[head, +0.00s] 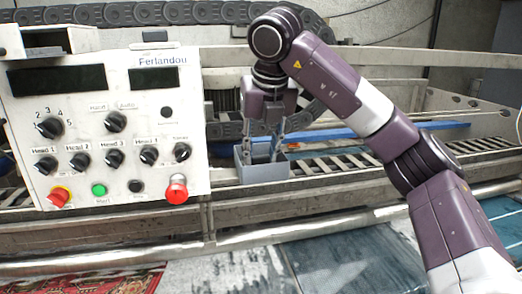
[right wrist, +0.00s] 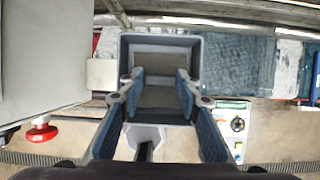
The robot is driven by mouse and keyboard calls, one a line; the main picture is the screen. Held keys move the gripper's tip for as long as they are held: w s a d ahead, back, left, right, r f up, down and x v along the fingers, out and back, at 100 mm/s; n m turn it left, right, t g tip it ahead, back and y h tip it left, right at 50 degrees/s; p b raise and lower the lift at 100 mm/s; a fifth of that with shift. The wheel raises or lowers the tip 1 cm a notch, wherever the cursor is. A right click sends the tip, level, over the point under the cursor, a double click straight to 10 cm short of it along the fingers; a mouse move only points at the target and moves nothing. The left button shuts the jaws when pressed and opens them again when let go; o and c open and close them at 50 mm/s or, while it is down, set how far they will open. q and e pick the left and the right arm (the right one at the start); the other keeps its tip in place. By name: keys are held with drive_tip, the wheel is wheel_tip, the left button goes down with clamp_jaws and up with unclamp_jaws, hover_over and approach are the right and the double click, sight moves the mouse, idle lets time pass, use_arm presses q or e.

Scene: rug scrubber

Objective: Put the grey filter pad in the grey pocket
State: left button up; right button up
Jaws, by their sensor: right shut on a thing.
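The grey pocket (head: 262,175) is an open-topped box on the machine's frame, right of the control panel. It also shows in the right wrist view (right wrist: 124,50), with its rim around the fingertips. My right gripper (head: 263,148) points down into the pocket's opening. In the right wrist view my right gripper (right wrist: 160,82) is shut on the grey filter pad (right wrist: 160,98), a flat grey-brown piece between the fingers. The pad seems to be within the pocket's outline; I cannot tell whether it touches the floor. In the head view the pad is hidden. My left gripper is not in view.
The white control panel (head: 100,125) with knobs and a red stop button (head: 176,189) stands close left of the pocket. A blue bar (head: 350,133) and a slatted rack (head: 340,163) lie to the right. A black cable chain (head: 180,13) runs behind.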

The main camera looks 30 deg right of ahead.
drive_tip(key=o, duration=1)
drive_tip(key=shift+a, duration=0.1)
drive_tip(key=shift+c, duration=0.2)
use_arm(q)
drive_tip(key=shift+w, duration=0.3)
use_arm(e)
drive_tip(key=shift+r, duration=0.1)
drive_tip(key=shift+s+r, duration=0.1)
drive_tip(key=shift+r, duration=0.15)
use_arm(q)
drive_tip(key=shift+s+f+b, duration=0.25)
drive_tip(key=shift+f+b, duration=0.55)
use_arm(e)
drive_tip(key=v, duration=1.1)
drive_tip(key=shift+s, duration=0.2)
drive_tip(key=shift+a+r, duration=0.1)
